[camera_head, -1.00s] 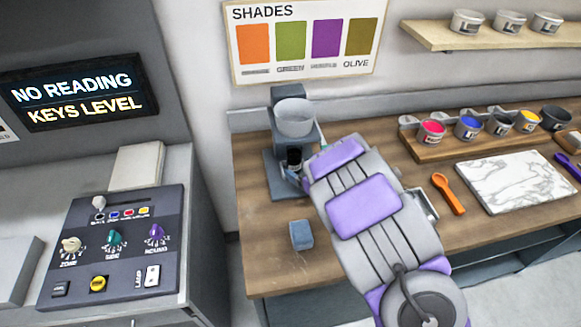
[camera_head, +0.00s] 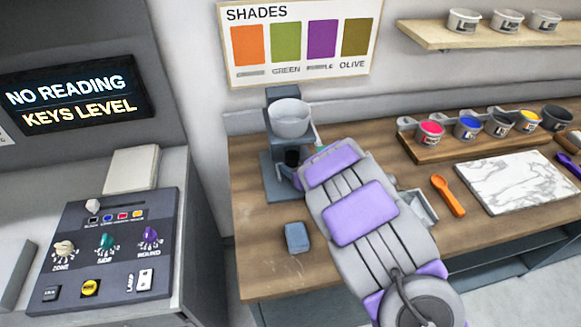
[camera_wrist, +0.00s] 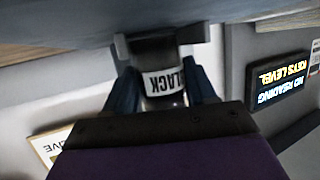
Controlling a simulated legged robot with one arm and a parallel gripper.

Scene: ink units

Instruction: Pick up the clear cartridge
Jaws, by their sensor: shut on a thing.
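In the head view the dark cartridge (camera_head: 292,158) is under the pale bowl (camera_head: 290,118) of the dark stand (camera_head: 284,190). My arm hides most of my fingers there.
A blue-grey block (camera_head: 297,237) lies on the wooden bench left of my arm. An orange spoon (camera_head: 448,196), a marble slab (camera_head: 515,182) and a rack of ink pots (camera_head: 470,135) are to the right. A control panel (camera_head: 105,245) stands at left.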

